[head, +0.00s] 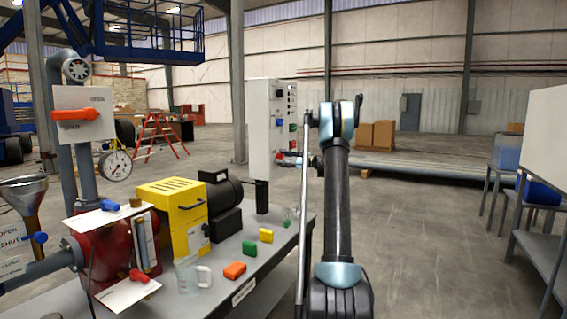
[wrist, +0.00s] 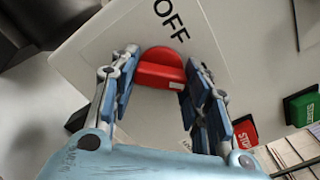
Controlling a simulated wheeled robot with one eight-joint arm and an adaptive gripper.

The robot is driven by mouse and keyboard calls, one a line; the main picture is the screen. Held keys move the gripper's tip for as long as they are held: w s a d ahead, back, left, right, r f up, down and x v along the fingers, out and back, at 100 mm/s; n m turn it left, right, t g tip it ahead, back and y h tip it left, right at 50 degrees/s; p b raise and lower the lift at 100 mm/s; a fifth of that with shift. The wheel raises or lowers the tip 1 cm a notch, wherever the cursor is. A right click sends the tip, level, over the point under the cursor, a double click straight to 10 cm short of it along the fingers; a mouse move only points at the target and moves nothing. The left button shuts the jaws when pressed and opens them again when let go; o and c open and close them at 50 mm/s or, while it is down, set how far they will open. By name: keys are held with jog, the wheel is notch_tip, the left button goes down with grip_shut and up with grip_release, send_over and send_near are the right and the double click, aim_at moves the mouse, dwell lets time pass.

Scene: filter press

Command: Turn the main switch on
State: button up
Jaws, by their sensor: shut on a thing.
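The main switch is a red knob (wrist: 162,68) on a light plate in the wrist view. The word OFF (wrist: 170,18) is printed above it, and a small white mark shows at the knob's lower right end. My gripper (wrist: 160,76) has one finger on each side of the knob and is shut on it. In the head view, my gripper (head: 308,161) is at the front of the white control cabinet (head: 259,128); the switch is small there and partly hidden by my arm.
A red STOP button (wrist: 245,133) and a green START button (wrist: 303,107) are close to the right finger. The bench (head: 262,268) holds a yellow machine (head: 172,210), a beaker (head: 193,273) and colored blocks. Open floor (head: 420,250) lies to the right.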

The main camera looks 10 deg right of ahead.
jog(key=shift+f, duration=0.15)
jog(key=o, duration=1.1)
jog(key=shift+c, duration=0.2)
jog(key=v, duration=1.2)
jog(key=shift+a, duration=0.1)
